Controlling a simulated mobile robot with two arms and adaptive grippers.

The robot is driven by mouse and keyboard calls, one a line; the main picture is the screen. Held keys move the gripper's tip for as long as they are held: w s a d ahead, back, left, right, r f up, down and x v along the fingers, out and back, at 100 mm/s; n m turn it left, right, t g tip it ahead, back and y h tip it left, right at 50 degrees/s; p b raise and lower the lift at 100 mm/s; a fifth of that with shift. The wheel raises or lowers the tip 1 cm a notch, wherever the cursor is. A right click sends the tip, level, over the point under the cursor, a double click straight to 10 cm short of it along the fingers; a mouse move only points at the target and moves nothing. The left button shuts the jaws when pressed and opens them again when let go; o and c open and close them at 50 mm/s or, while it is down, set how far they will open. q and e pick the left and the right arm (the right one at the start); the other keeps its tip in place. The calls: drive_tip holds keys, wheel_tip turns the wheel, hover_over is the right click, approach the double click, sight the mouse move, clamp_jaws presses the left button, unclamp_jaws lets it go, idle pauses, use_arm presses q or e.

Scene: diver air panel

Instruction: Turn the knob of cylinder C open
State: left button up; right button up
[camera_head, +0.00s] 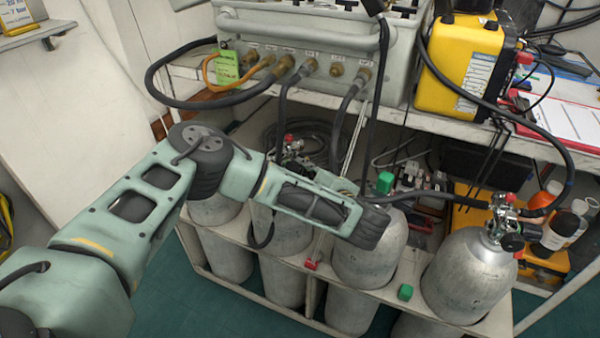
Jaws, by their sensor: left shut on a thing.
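Several grey gas cylinders stand upright in a rack below the bench. One cylinder (372,258) stands directly below the end of my left arm, and I cannot read a letter that marks it as cylinder C. Its knob is hidden behind my wrist. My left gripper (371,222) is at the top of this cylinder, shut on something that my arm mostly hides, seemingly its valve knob. A green block (385,182) shows just behind the wrist. The right front cylinder (468,280) has an exposed valve (505,222) with red parts. My right gripper is out of view.
The grey air panel (305,42) with hoses and fittings sits on the bench above. A yellow case (462,65) stands right of it. Black hoses hang in front of the bench. Bottles (560,228) stand at right.

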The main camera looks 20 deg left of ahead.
use_arm(q)
drive_tip(key=shift+w+d+r+t, duration=0.15)
drive_tip(key=shift+w+r+t, duration=0.05)
drive_tip(key=shift+r+t, duration=0.1)
idle(1.7)
drive_tip(key=o, duration=0.9)
drive_tip(key=shift+o, duration=0.8)
drive_tip(key=shift+f, duration=0.2)
drive_tip(key=shift+v, duration=0.95)
drive_tip(key=v, duration=1)
